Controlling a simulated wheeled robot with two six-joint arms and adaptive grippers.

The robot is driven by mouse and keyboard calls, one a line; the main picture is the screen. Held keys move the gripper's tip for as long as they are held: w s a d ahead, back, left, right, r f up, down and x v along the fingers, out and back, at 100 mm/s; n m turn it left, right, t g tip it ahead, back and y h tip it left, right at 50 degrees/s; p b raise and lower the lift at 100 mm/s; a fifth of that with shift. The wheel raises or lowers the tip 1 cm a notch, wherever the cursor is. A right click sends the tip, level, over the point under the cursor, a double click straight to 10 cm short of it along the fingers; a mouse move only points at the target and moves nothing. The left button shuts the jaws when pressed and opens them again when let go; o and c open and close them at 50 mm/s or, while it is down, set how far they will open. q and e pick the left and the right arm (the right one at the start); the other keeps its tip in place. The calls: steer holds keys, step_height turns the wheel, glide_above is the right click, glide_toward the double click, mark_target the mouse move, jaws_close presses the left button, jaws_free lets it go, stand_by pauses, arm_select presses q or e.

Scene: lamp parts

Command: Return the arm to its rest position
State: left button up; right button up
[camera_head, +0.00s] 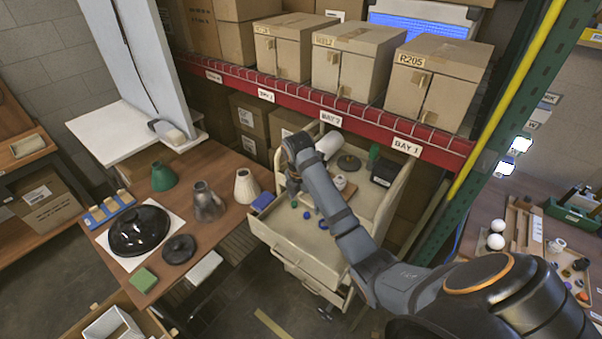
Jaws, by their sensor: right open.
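My right arm reaches from the lower right to the cream drawer cart (300,247). Its gripper (292,192) points down at the cart's back left, small and partly hidden by the wrist; it is open, and I see nothing held in it. My left gripper is out of view.
Cardboard boxes (350,60) line the red shelf (320,97) behind the cart. A green rack post (490,150) stands close to the right arm. A side table at the right holds white balls (497,226) and small parts. Small blue and green pieces lie in the cart's top.

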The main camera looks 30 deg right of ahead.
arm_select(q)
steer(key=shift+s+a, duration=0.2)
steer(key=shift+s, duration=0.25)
arm_select(e)
steer(key=shift+s+a+f+m, duration=0.45)
steer(key=shift+a+f+m, duration=0.1)
steer(key=shift+m, duration=0.15)
